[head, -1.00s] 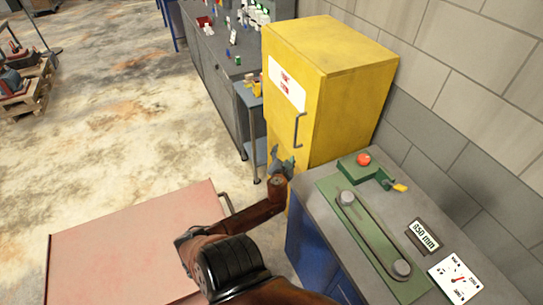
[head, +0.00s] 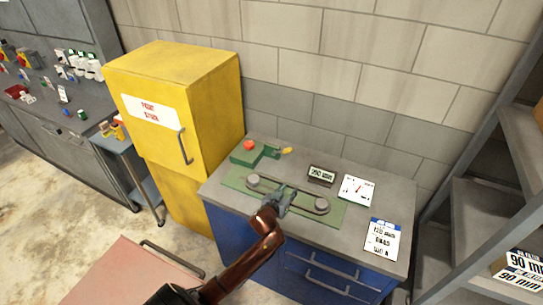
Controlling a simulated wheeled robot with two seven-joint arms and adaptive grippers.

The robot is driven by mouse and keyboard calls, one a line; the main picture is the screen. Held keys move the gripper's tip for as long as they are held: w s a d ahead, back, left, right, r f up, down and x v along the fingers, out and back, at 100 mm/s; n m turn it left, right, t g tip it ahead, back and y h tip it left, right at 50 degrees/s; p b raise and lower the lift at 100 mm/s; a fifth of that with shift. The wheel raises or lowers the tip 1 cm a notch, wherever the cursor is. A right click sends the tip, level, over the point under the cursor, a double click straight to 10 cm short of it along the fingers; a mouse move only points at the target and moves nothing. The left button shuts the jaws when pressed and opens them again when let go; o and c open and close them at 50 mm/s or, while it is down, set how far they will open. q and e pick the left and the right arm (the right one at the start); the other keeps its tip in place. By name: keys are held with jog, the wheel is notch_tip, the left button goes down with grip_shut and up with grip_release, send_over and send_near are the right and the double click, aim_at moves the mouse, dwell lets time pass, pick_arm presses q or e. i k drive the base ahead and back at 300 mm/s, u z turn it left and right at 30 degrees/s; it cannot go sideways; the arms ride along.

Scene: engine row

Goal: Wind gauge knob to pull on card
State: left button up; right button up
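A green fixture plate (head: 238,180) lies on the grey bench top, with two round grey posts, the left one (head: 253,180) and the right one (head: 321,204), and a dark belt around them. Behind its left end a green block (head: 243,156) carries a red knob (head: 249,145) and a yellow-tipped piece (head: 287,151). A small display (head: 321,175) and a white dial (head: 355,191) with a red needle stand to the right. A white card (head: 383,240) with printed text lies at front right. My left gripper (head: 284,197) is over the belt between the posts; its finger opening is unclear. My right gripper is out of view.
A yellow cabinet (head: 215,110) stands left of the bench (head: 350,255). A pink panel (head: 125,275) is at lower left. Grey shelving (head: 475,210) with labelled boxes stands at the right. A block wall closes the back.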

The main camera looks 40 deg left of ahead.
aim_at(249, 145)
jog(key=z, duration=0.25)
jog(key=k, duration=0.45)
jog(key=u, duration=0.95)
jog(key=i, duration=1.3)
jog(key=z, duration=0.15)
